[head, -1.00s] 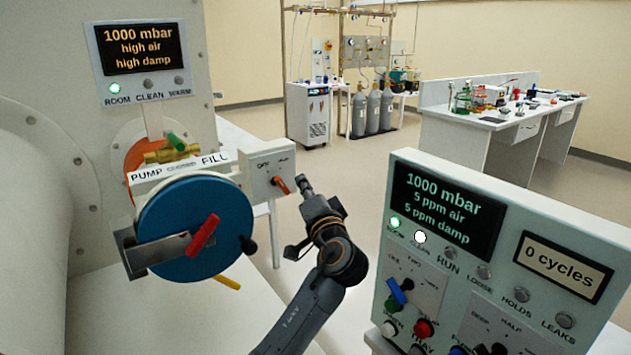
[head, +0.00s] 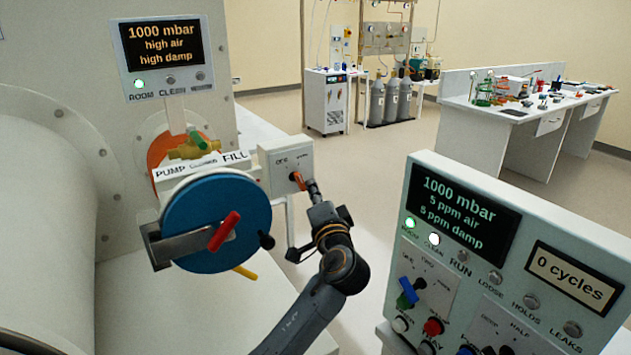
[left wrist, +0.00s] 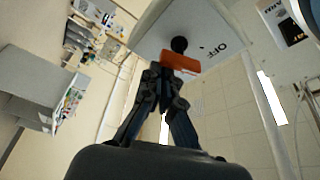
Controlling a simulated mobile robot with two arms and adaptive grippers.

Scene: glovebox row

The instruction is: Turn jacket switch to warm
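The jacket switch is a pale box (head: 271,181) with an OFF label and an orange handle (head: 298,181), right of the blue round door (head: 216,222). The handle slants down to the right in the head view. My left gripper (head: 312,188) is at this handle. In the left wrist view its fingers (left wrist: 165,78) are drawn together, with tips at the edge of the orange handle (left wrist: 180,63). I cannot tell whether they touch it. The chamber display (head: 164,48) reads 1000 mbar, high air, high damp, with its ROOM lamp green. My right gripper is out of view.
A control panel (head: 470,270) with buttons stands close on the right. Open floor lies behind the switch; a bench (head: 480,120) is farther back.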

